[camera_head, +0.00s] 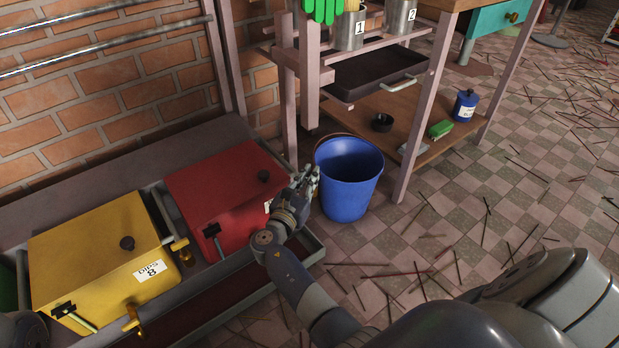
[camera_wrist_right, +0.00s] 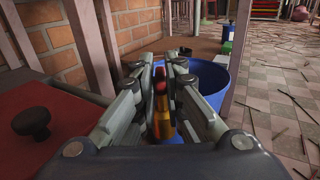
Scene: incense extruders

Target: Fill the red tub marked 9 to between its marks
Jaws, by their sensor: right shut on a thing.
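The red tub (camera_head: 225,185) sits in the grey trough, with a black knob on its lid. Its white label (camera_head: 267,206) is mostly hidden by my right arm, so I cannot read the number. A black-clamped gauge (camera_head: 212,231) sticks out of its front; no level or marks can be read. My right gripper (camera_head: 308,182) is at the tub's right end, near the blue bucket. In the right wrist view its fingers (camera_wrist_right: 161,88) are shut on a brass-coloured piece with a red tip (camera_wrist_right: 162,115), apparently a tap handle. My left gripper is not in view.
A yellow tub marked 8 (camera_head: 95,250) stands to the left, with brass taps (camera_head: 133,318) beside it. The blue bucket (camera_head: 347,185) stands on the floor beside the wooden rack (camera_head: 420,110). Thin sticks lie scattered over the checked floor (camera_head: 480,220).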

